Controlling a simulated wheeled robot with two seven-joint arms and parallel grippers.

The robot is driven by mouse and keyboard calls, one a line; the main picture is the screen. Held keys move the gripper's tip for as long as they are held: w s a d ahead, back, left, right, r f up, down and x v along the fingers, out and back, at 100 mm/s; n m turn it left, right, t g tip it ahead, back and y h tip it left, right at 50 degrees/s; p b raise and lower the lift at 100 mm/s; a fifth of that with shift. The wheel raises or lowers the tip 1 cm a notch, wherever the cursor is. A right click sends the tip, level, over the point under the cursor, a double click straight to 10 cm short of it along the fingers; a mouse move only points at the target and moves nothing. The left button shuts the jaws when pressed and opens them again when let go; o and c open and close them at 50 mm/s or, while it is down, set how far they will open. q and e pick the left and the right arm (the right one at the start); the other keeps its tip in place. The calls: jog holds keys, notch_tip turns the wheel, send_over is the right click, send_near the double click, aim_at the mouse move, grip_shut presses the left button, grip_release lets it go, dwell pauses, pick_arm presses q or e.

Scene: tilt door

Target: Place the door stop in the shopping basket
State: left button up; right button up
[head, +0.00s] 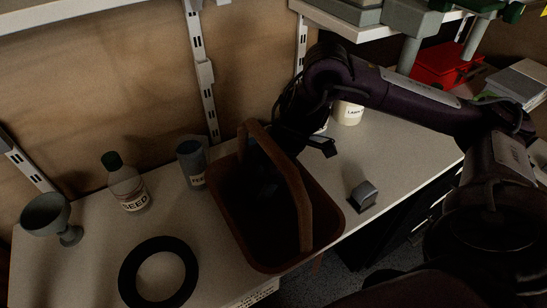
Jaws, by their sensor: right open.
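A small grey wedge-shaped block (364,196), which looks like the door stop, sits on the worktop near its front edge, right of the basket. The brown shopping basket (325,213) stands upright in the middle of the worktop with its arched handle raised. Its dark inside is hard to make out. My right gripper (318,148) is open above the basket's back right side, apart from the grey block. The basket handle hides part of the gripper. My left gripper is not in view.
A white labelled tub (348,112) is behind my right arm. The worktop around the grey block is clear.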

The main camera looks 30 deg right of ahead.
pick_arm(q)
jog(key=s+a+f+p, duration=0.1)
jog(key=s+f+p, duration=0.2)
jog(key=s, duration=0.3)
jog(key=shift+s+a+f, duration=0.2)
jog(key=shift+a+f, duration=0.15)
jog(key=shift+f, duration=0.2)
pick_arm(e)
jog(key=v, duration=0.8)
jog(key=shift+r, duration=0.25)
jog(key=shift+s, duration=0.1)
